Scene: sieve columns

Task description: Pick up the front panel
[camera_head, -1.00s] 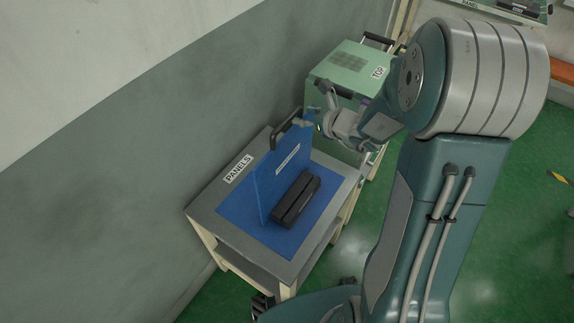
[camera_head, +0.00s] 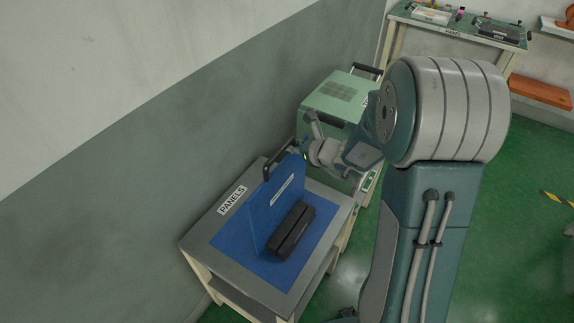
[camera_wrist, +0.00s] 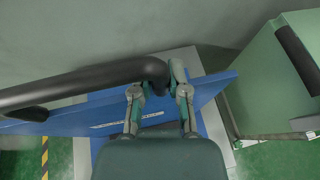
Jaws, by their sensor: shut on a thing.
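The blue front panel (camera_head: 277,208) stands upright on its edge on the cart, above a blue mat (camera_head: 225,241). It has a black bar handle (camera_head: 269,166) along its top and a white label strip. My gripper (camera_head: 301,154) is at the right end of this handle. In the wrist view, the handle (camera_wrist: 75,83) runs in from the left, and its bent end lies between the two fingers of my gripper (camera_wrist: 157,88), which are shut on it. The panel (camera_wrist: 215,88) shows below the handle. I cannot tell whether the panel's lower edge touches the mat.
A black ribbed block (camera_head: 291,231) lies on the mat beside the panel. The cart (camera_head: 198,243) is labelled PANELS and stands by the grey wall. A green cabinet (camera_head: 335,97) stands close behind my gripper. A bench (camera_head: 468,28) with items is at the far right.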

